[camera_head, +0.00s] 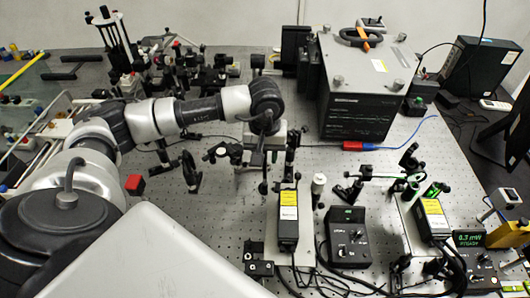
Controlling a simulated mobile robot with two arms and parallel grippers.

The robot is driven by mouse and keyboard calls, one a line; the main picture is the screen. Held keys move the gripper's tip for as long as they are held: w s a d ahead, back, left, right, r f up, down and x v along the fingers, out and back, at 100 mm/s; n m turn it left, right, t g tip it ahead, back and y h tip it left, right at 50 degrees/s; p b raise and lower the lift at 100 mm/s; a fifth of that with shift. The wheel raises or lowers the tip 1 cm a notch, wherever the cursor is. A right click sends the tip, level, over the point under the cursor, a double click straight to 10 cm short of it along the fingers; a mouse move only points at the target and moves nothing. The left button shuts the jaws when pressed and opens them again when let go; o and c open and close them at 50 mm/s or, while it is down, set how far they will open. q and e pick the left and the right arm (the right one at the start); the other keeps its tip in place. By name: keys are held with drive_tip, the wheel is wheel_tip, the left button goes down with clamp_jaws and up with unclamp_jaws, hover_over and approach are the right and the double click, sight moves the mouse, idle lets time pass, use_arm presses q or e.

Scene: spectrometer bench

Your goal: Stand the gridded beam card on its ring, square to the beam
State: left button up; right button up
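I cannot pick out the gridded beam card or its ring for certain. A small pale square plate (506,199) in a dark frame stands at the right edge, but I cannot make out a grid on it. My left arm reaches in from the left, and its gripper (263,165) points down over the middle of the perforated bench (225,215), among dark optic posts. Its fingertips blend with the dark mounts behind, so their gap and anything between them are unclear. My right gripper is out of view.
Yellow-labelled modules (288,222) and (433,215), a dark controller (347,240) and a power meter (470,239) crowd the front right. A large instrument box (355,105) stands behind. A red cube (134,185) is at left. Bare bench shows around (205,228).

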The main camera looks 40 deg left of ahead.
use_arm(q)
wheel_tip(320, 180, up, 11)
drive_tip(key=b, duration=0.3)
drive_tip(key=shift+b, duration=0.35)
drive_tip(key=shift+r, duration=0.6)
